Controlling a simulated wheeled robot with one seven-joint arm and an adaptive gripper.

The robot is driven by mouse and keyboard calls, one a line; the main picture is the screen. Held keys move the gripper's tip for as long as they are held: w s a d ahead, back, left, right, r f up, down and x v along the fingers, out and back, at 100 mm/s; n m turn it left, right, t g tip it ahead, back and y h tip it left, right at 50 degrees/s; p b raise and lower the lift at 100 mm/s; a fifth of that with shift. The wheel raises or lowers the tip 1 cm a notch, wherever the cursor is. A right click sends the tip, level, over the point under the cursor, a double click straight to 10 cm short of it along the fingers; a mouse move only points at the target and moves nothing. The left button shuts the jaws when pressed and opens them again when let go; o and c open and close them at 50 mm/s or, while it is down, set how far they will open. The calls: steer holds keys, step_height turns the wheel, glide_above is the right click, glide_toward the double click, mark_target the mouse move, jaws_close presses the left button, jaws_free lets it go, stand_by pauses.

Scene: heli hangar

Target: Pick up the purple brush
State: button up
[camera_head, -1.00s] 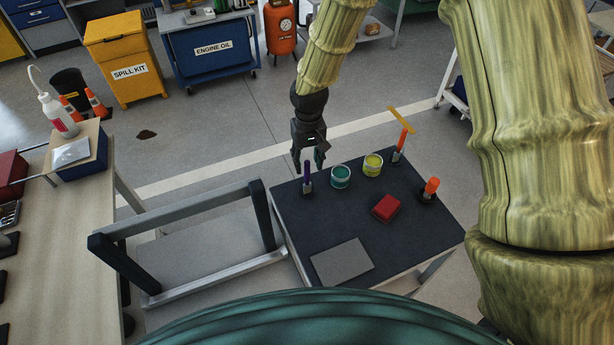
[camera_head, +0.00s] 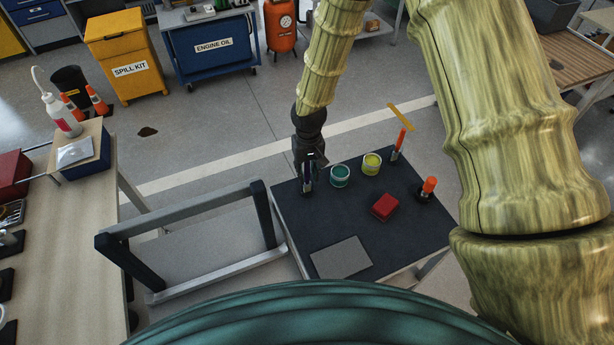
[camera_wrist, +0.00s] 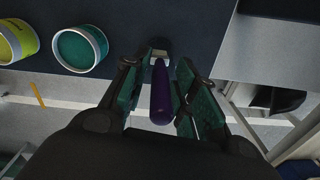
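The purple brush (camera_head: 307,175) stands upright at the far left corner of the dark tabletop (camera_head: 330,225). In the wrist view its purple handle (camera_wrist: 160,95) lies between the two fingers of my gripper (camera_wrist: 158,100), with gaps showing on both sides. My gripper (camera_head: 309,162) is open around the handle. The lower end of the brush, with a pale part, shows beyond the fingertips. In the head view the gripper partly hides the handle.
A teal can (camera_head: 340,176) and a yellow can (camera_head: 372,163) stand to the right of the brush. A red block (camera_head: 385,206), an orange-handled tool (camera_head: 429,188), another orange brush (camera_head: 399,143) and a grey plate (camera_head: 341,258) are also on the table. A grey rail frame (camera_head: 190,220) stands left.

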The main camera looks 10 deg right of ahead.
jaws_close()
steer(key=shift+r+b, duration=1.55)
steer(key=shift+r, duration=3.45)
